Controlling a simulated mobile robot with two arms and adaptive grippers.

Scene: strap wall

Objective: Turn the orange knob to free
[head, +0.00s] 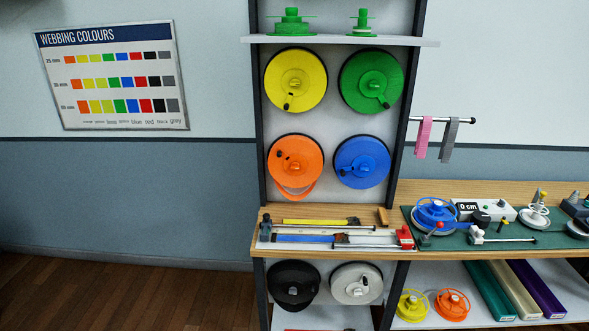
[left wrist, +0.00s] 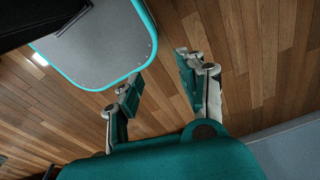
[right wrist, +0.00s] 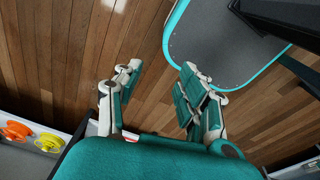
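The orange reel (head: 294,167) hangs on the wall panel in the head view, left of the blue reel (head: 362,162). A small dark knob (head: 283,155) sits at the upper left of its face, beside the raised orange hub. A loop of orange webbing (head: 297,192) hangs below it. Any lettering on the reel is too small to read. Neither gripper shows in the head view. My left gripper (left wrist: 158,72) is open and empty above the wooden floor in its wrist view. My right gripper (right wrist: 160,69) is also open and empty above the floor.
A yellow reel (head: 296,80) and a green reel (head: 370,82) hang above, under a white shelf (head: 340,41). A wooden bench (head: 262,245) juts out below, bearing strap tools. Pink webbing (head: 423,138) hangs from a rod at right. The floor at left is clear.

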